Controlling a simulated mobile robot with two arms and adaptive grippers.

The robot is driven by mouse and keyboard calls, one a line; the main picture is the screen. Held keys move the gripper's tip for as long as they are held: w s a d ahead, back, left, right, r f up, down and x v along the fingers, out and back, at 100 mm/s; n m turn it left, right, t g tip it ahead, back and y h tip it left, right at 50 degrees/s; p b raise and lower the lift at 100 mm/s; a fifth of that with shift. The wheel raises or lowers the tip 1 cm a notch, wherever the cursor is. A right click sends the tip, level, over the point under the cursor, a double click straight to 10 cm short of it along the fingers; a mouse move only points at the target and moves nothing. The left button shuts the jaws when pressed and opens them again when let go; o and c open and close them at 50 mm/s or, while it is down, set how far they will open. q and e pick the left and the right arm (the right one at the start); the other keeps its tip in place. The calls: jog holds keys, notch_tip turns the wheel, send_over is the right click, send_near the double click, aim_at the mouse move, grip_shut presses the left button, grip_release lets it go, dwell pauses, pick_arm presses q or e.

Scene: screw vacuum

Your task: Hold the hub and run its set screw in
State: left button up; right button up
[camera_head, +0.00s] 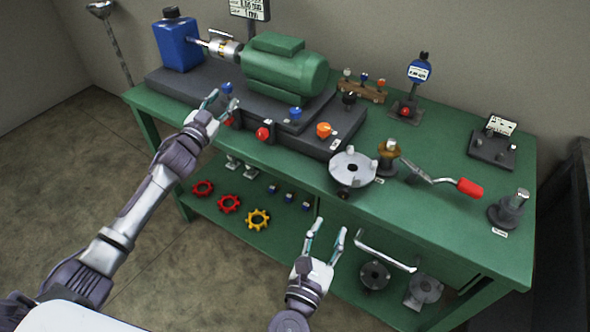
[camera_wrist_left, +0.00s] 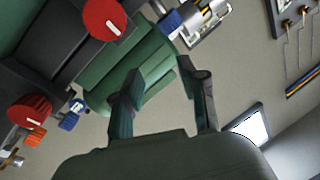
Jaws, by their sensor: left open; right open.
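A silver coupling hub with a brass-coloured band (camera_head: 225,47) sits on the shaft between the blue unit (camera_head: 178,45) and the green motor (camera_head: 285,68). The hub also shows at the top of the left wrist view (camera_wrist_left: 212,18). Its set screw is too small to make out. My left gripper (camera_head: 221,102) is open and empty, in front of the motor base and below the hub, apart from it. The green motor shows beyond its fingers in the left wrist view (camera_wrist_left: 125,80). My right gripper (camera_head: 328,228) is open and empty, in front of the bench's front edge.
Red knobs (camera_head: 263,133) and an orange knob (camera_head: 324,129) line the dark base's front. A grey flanged disc (camera_head: 353,168), a red-handled crank (camera_head: 468,187) and a blue dial gauge (camera_head: 419,71) stand on the green bench (camera_head: 450,140). The lower shelf holds coloured star-shaped rings (camera_head: 229,203).

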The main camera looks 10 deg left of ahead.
pick_arm(q)
jog(key=d+r+m+g+h, duration=0.1)
jog(key=d+r+m+h, duration=0.15)
jog(key=d, duration=0.25)
jog(key=d+r+m+h, duration=0.1)
jog(key=d+h, duration=0.3)
jog(key=d, duration=0.1)
jog(key=m+g+h, duration=0.6)
jog(key=g+h, duration=0.1)
jog(key=g, duration=0.6)
send_near(354, 178)
jog(key=x, duration=1)
jog(key=shift+d, duration=0.2)
grip_shut()
